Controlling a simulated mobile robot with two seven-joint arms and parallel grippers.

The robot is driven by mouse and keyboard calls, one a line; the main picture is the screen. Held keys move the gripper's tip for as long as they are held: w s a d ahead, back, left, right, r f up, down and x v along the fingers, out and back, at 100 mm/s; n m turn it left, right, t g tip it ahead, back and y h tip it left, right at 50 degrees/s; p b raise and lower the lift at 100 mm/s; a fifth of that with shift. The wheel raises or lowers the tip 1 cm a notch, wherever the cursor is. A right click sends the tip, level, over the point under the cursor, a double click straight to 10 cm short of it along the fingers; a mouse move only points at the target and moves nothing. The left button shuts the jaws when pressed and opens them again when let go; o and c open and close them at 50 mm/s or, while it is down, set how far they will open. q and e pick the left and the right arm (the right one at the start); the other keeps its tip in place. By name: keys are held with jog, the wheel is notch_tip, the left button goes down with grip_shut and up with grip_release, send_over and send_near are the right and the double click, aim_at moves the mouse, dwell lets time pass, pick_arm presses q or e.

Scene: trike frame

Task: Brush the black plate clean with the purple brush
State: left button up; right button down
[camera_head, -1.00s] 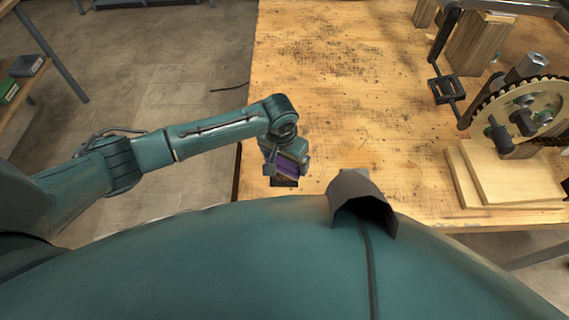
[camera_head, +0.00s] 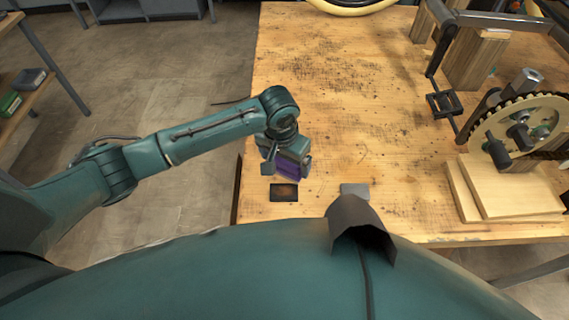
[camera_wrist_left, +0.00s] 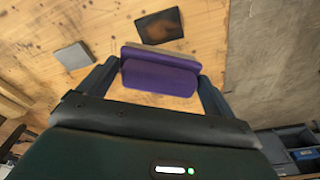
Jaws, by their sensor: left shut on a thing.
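My left gripper (camera_head: 284,167) is shut on the purple brush (camera_head: 288,171) above the left front part of the table. In the left wrist view the purple brush (camera_wrist_left: 160,73) sits between the two fingers, with a pale strip along its far edge. The black plate (camera_head: 284,192) lies flat on the table just in front of the gripper, with a brownish-orange smear in its middle. It also shows in the left wrist view (camera_wrist_left: 159,26), beyond the brush and apart from it. My right gripper is not in view.
A grey square plate (camera_head: 355,190) lies on the wooden table (camera_head: 350,100) to the right of the black plate. Stacked boards (camera_head: 500,190) and a gear assembly (camera_head: 520,125) stand at the right. The table's middle is clear.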

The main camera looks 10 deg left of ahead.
pick_arm(q)
jog(key=shift+r, duration=0.1)
jog(key=shift+r, duration=1.5)
jog(key=shift+s+f, duration=0.1)
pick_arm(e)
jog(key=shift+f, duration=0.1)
